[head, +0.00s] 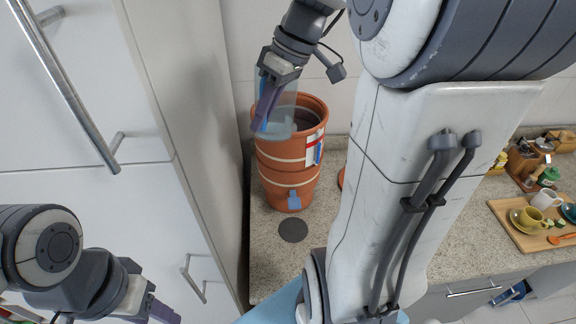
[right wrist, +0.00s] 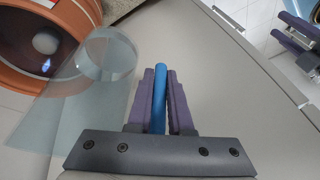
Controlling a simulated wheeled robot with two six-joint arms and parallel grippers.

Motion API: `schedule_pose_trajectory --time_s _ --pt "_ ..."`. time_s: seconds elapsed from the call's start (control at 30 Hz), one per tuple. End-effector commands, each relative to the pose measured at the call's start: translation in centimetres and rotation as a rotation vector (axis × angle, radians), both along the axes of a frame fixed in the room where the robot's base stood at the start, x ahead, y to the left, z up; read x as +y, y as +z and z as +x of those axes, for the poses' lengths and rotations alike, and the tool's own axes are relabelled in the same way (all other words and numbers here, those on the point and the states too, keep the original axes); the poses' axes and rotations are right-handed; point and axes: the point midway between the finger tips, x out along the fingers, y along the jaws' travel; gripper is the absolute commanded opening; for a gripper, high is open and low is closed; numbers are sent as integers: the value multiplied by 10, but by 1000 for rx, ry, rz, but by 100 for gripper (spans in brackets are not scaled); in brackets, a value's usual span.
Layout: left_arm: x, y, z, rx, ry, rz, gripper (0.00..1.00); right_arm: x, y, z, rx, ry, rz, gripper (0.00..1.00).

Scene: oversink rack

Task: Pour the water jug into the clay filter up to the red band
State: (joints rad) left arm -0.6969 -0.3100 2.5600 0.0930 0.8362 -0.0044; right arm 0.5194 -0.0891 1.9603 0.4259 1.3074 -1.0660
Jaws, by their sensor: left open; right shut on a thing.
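The clay filter (head: 288,172) stands on the counter, its open top facing up. A white gauge strip (head: 315,148) on its side shows blue and a red mark; a blue tap (head: 294,200) is low on its front. My right gripper (head: 268,98) is shut on the blue handle (right wrist: 159,98) of the clear water jug (head: 283,112), which appears in front of or over the filter's left rim. The jug's water level and exact tilt are unclear. In the right wrist view the filter's dark opening (right wrist: 50,40) lies beside the jug. My left gripper (head: 165,314) is low at left, open, and appears empty.
A tall white cabinet (head: 190,90) stands close left of the filter. A dark round disc (head: 293,229) lies on the counter before the filter. A wooden tray (head: 520,222) with cups is at far right. My right arm hides much of the middle counter.

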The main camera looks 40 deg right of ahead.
Motion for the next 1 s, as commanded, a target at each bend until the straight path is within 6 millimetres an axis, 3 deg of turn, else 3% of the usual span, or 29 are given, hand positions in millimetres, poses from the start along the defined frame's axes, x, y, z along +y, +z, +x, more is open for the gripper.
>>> schedule_pose_trajectory --time_s 0.27,0.7,1.0 --pt "0 -1 0 0 2 0 50 -1 0 1 -6 0 -7 0" --pt "0 -52 0 1 8 0 50 -11 -16 9 -152 1 -183 0" --pt "0 -61 0 1 6 0 50 -15 -13 12 -196 0 -238 0"
